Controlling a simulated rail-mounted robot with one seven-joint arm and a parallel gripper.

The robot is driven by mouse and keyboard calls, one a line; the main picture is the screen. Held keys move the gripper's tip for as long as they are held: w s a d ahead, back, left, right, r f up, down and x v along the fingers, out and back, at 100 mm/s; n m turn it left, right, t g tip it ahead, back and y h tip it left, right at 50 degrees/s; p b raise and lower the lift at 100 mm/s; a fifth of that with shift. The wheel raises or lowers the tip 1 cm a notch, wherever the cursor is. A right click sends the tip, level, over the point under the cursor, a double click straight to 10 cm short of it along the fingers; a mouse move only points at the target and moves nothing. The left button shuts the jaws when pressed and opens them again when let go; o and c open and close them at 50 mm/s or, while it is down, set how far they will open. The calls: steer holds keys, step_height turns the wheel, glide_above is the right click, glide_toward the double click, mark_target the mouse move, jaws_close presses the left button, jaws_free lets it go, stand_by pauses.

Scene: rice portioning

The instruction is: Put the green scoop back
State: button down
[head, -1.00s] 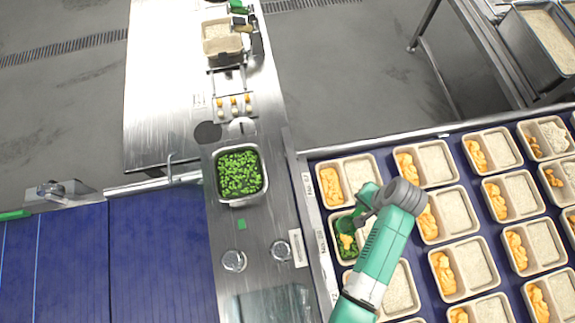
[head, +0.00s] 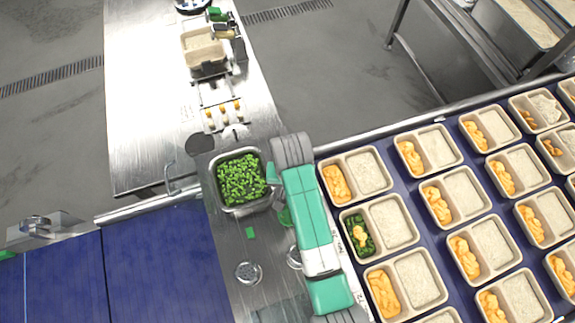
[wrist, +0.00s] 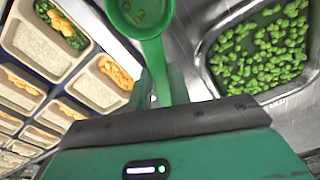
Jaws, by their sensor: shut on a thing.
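My gripper (wrist: 162,88) is shut on the handle of the green scoop (wrist: 155,55). The scoop's round bowl (wrist: 139,14) points away from the fingers, at the top of the wrist view, and looks mostly empty. In the head view part of the green scoop (head: 285,216) shows beside my arm, over the steel counter (head: 222,245). My arm hides the fingers there. A steel pan of green vegetables (head: 213,190) is set in the counter just left of the gripper. It also shows at the right of the wrist view (wrist: 204,62).
A small green square (head: 251,232) and two round metal fittings (head: 247,272) (head: 294,257) are on the counter. Rows of two-part trays (head: 340,212) with rice and orange food fill the right; one holds green vegetables (head: 354,232). A beige container (head: 204,57) stands at the counter's far end.

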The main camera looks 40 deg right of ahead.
steer(key=shift+f, duration=2.45)
steer(key=shift+f, duration=0.1)
steer(key=c, duration=1.3)
jaws_free()
step_height(320, 180, up, 12)
steer(key=shift+s+a+r, duration=0.1)
steer(key=shift+r, duration=0.05)
